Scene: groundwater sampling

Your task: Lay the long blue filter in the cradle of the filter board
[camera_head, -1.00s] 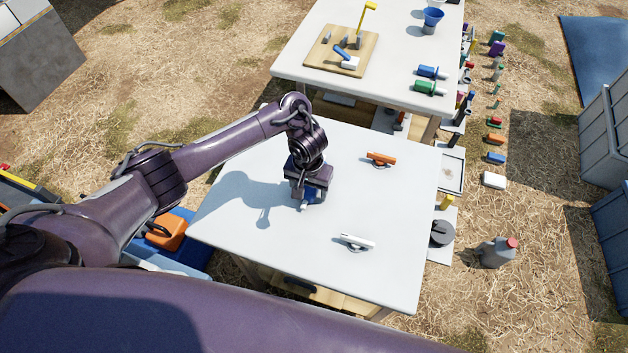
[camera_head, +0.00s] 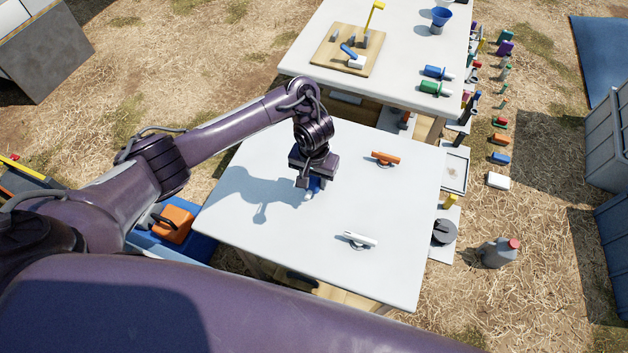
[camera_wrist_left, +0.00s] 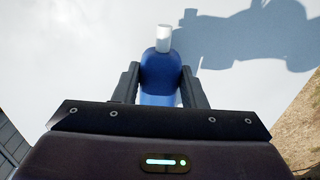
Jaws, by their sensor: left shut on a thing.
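The blue filter (camera_head: 315,185), with a white end, is held in my left gripper (camera_head: 308,184) over the near white table, left of its middle. In the left wrist view the filter (camera_wrist_left: 160,72) lies between the two fingers of my left gripper (camera_wrist_left: 159,85), its white end pointing away. The fingers hide part of it. The filter board (camera_head: 326,58) is a wooden board on the back table, with grey uprights, a yellow-topped post and a blue and white piece on it. Its cradle is too small to make out surely. My right gripper is out of view.
An orange filter (camera_head: 385,158) and a white filter (camera_head: 360,239) lie on the near table (camera_head: 300,240). A blue cylinder (camera_head: 436,72), a green cylinder (camera_head: 433,88) and a blue funnel (camera_head: 442,14) are on the back table (camera_head: 410,50). A gap separates the tables.

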